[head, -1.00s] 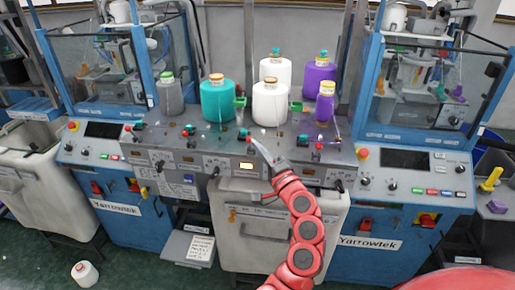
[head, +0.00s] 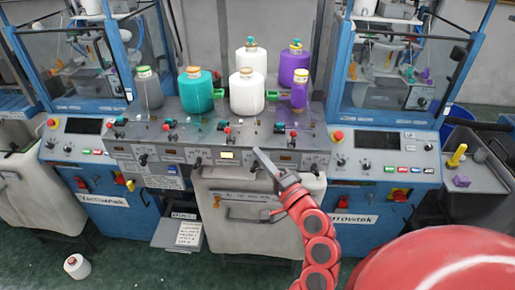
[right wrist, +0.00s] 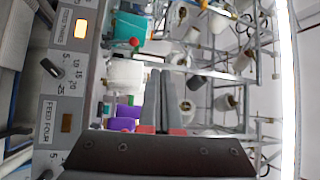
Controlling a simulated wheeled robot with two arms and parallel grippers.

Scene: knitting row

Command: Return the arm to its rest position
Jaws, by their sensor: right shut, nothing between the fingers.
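My right arm (head: 318,240) is red and reaches up from the lower right of the head view. Its grey gripper (head: 262,155) is in front of the lower edge of the control panel, below the yarn cones. The gripper's fingers are together with nothing between them. In the right wrist view the closed fingers (right wrist: 164,80) point toward the cones and the rack. My left gripper is in neither current view.
Several yarn cones, including a teal one (head: 196,92) and a white one (head: 247,92), stand on the panel shelf. A grey bin (head: 255,225) is behind my arm. A white cone (head: 77,267) lies on the green floor at lower left.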

